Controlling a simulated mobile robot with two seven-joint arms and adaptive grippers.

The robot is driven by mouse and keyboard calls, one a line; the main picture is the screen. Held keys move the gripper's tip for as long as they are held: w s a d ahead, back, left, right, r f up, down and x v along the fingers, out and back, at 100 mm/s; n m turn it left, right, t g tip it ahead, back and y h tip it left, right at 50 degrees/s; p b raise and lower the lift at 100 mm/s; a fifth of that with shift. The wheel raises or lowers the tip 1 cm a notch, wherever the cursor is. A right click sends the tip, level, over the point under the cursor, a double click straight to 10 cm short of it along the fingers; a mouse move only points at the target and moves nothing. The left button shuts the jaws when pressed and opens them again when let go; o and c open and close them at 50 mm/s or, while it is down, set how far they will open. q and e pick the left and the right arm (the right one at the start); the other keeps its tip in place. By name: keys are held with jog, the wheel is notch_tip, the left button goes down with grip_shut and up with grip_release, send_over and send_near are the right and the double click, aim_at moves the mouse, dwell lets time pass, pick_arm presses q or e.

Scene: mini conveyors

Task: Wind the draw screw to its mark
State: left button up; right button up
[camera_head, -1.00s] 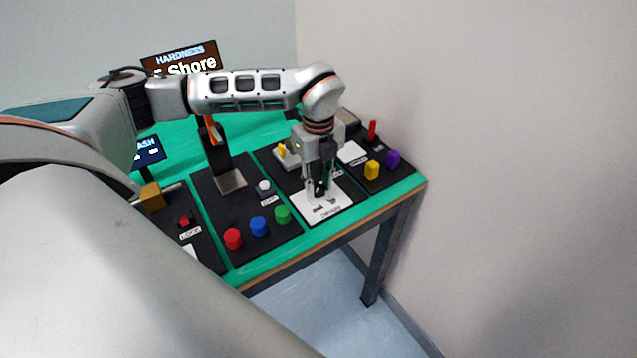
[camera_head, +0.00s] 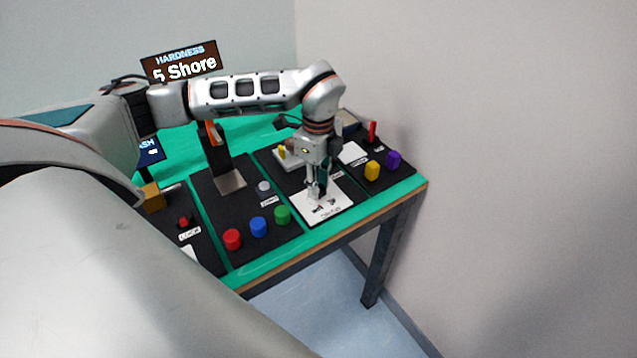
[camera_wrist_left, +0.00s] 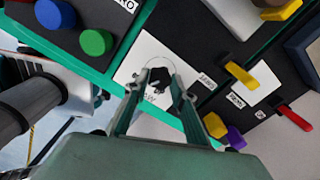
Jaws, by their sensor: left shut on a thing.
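My left gripper (camera_head: 316,192) points down over a white plate (camera_head: 335,208) on a black board near the table's front edge. In the left wrist view, the fingers of my left gripper (camera_wrist_left: 161,80) stand either side of a small dark knob (camera_wrist_left: 158,86) on the white plate (camera_wrist_left: 128,68), and are shut on it. I take this knob to be the draw screw; the fingers partly hide it. My right gripper is not in view.
Red (camera_head: 232,239), blue (camera_head: 259,227) and green (camera_head: 283,215) knobs stand left of the plate. Yellow (camera_head: 372,170) and purple (camera_head: 393,159) knobs and a red lever (camera_head: 372,131) stand right. A screen (camera_head: 181,64) behind reads "HARDNESS 5 Shore".

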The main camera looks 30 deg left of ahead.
pick_arm(q)
jog(key=o, duration=1.1)
jog(key=shift+r, duration=0.3)
notch_tip(320, 180, up, 12)
jog(key=shift+f, duration=0.25)
